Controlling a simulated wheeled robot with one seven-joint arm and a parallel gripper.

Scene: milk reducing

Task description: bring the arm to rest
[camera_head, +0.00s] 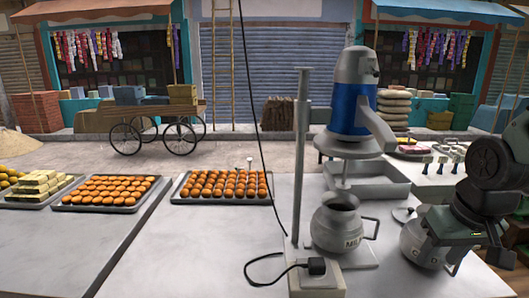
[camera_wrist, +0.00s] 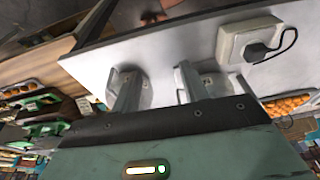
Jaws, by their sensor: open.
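My gripper (camera_wrist: 158,92) is open in the wrist view, with its two grey fingers apart and nothing seen between them. Past the fingers is the light grey table top (camera_wrist: 165,50). In the head view my dark arm comes in at the right edge and its hand hangs in front of a second silver pot (camera_head: 420,243), hiding part of it. My fingertips are hidden in that view, and I cannot tell whether they touch the pot. A silver pot with a lettered label (camera_head: 338,228) stands upright, left of my arm, on the table.
Trays of orange sweets (camera_head: 222,201) are at left. The front left table is clear.

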